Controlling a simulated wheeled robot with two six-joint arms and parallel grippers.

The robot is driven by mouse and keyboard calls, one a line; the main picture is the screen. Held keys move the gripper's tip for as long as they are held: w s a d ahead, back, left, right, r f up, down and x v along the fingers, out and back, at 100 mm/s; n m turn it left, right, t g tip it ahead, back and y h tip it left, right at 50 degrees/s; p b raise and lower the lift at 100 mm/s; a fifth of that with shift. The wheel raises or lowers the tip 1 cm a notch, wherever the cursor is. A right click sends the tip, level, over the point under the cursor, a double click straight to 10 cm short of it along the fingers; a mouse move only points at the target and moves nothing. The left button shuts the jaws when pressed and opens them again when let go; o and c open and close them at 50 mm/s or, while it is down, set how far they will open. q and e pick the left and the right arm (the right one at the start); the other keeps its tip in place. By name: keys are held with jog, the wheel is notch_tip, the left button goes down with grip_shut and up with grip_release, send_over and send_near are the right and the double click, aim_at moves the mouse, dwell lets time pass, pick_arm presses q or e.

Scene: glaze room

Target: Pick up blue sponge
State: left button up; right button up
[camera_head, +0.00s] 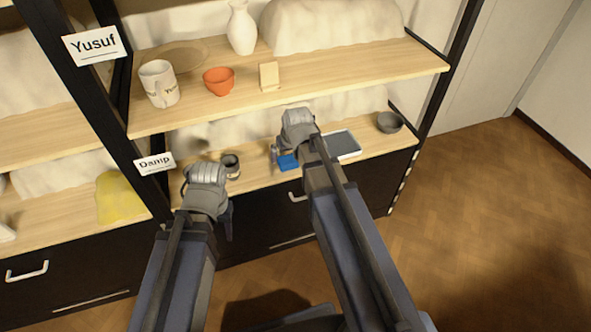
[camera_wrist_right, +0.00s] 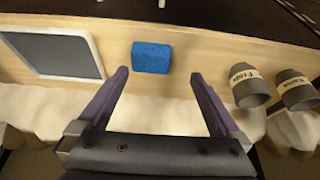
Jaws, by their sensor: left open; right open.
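The blue sponge (camera_head: 288,162) lies on the lower wooden shelf in the head view, just below my right gripper (camera_head: 281,152). In the right wrist view the blue sponge (camera_wrist_right: 152,57) is a small block ahead of the fingertips, between their lines and nearer the left finger. My right gripper (camera_wrist_right: 158,82) is open and empty, apart from the sponge. My left gripper (camera_head: 207,205) hangs in front of the lower shelf's edge, left of the sponge; its fingers are mostly hidden behind its wrist, and it is open.
A grey tray with a pale rim (camera_head: 342,144) lies right of the sponge, with a dark bowl (camera_head: 390,122) beyond. A dark labelled cup (camera_head: 231,165) stands to the left; the wrist view shows two cups (camera_wrist_right: 249,85). The upper shelf (camera_head: 330,72) overhangs behind.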

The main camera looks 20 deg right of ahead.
aim_at(288, 159)
jog(key=b+x, duration=0.2)
jog(key=x, duration=0.1)
jog(key=d+b+x, duration=0.1)
jog(key=b+x, duration=0.2)
jog(key=w+b+x, duration=0.1)
jog(key=b+x, duration=0.1)
jog(key=x, duration=0.1)
jog(key=shift+w+d+r, duration=0.1)
jog(key=shift+d, duration=0.2)
pick_arm(q)
notch_tip(288, 159, down, 8)
jog(key=shift+w+d, duration=0.15)
jog(key=shift+d, duration=0.05)
pick_arm(e)
jog(key=shift+r, duration=0.1)
jog(key=c, duration=1.2)
pick_arm(q)
jog(key=shift+r, duration=0.15)
pick_arm(e)
jog(key=shift+r, duration=0.15)
